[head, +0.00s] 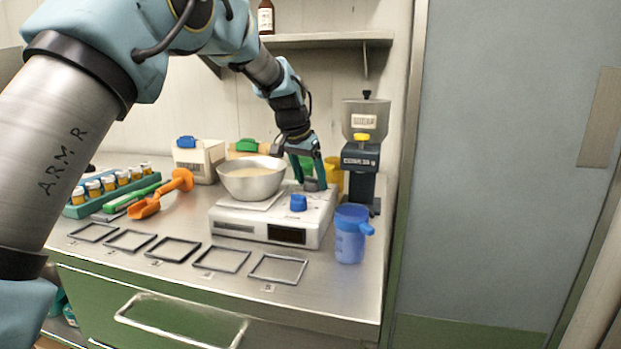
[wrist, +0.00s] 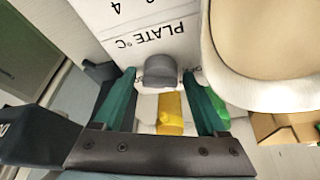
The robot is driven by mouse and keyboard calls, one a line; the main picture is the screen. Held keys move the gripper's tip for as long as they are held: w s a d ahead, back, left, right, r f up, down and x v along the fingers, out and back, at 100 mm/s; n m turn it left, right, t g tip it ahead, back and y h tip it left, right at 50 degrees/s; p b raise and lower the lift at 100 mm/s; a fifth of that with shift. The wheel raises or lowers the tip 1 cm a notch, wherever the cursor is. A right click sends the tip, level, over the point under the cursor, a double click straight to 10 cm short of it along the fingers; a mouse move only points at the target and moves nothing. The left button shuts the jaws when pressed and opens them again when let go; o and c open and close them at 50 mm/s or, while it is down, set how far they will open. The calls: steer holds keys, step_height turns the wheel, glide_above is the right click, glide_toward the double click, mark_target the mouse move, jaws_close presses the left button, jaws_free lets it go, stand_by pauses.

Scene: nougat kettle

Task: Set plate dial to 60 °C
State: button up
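The white hot plate (head: 270,232) stands on the steel bench with a steel bowl (head: 251,182) of pale contents on it. Its grey plate dial (head: 313,185) sits at the rear right of its top. In the wrist view the grey dial (wrist: 160,72) is beside the printed "PLATE °C" label (wrist: 150,36), which appears upside down. My gripper (head: 309,183) is open at the dial, with its green fingertips (wrist: 159,75) on either side of it and small gaps showing. I cannot read the dial's setting. A blue knob (head: 298,203) sits nearer the front, above a dark display (head: 287,235).
A blue jug (head: 351,234) stands close right of the hot plate. A dark grinder-like device (head: 361,155) and a yellow container (head: 333,175) are behind. Several empty square frames (head: 172,249) lie in front, with an orange scoop (head: 160,195) and vial rack (head: 110,192) at left.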

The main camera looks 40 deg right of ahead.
jaws_close()
stand_by(0.4)
steer(key=shift+m, duration=0.3)
steer(key=m, duration=0.1)
steer(key=m+g+p, duration=0.1)
steer(key=m+p, duration=0.1)
steer(key=shift+w+r+m+g, duration=0.15)
steer(key=shift+w+m+g, duration=0.15)
steer(key=shift+g, duration=0.1)
steer(key=m+p, duration=0.1)
steer(key=m, duration=0.1)
steer(key=m+g+p, duration=0.1)
steer(key=m+p, duration=0.1)
steer(key=shift+d+m+g+y, duration=0.1)
steer(key=shift+m+g+y, duration=0.2)
steer(key=shift+y, duration=0.1)
steer(key=m+g+y+p, duration=0.1)
steer(key=m+p, duration=0.3)
steer(key=shift+d+m+p, duration=0.1)
steer(key=shift+m+p, duration=0.2)
steer(key=shift+p, duration=0.05)
steer(key=m+y+p, duration=0.1)
steer(key=m+p, duration=0.1)
steer(key=shift+m+g+p, duration=0.4)
steer(key=shift+m+y+p, duration=0.5)
steer(key=shift+m+p, duration=0.1)
steer(key=shift+m, duration=0.1)
steer(key=shift+f, duration=0.2)
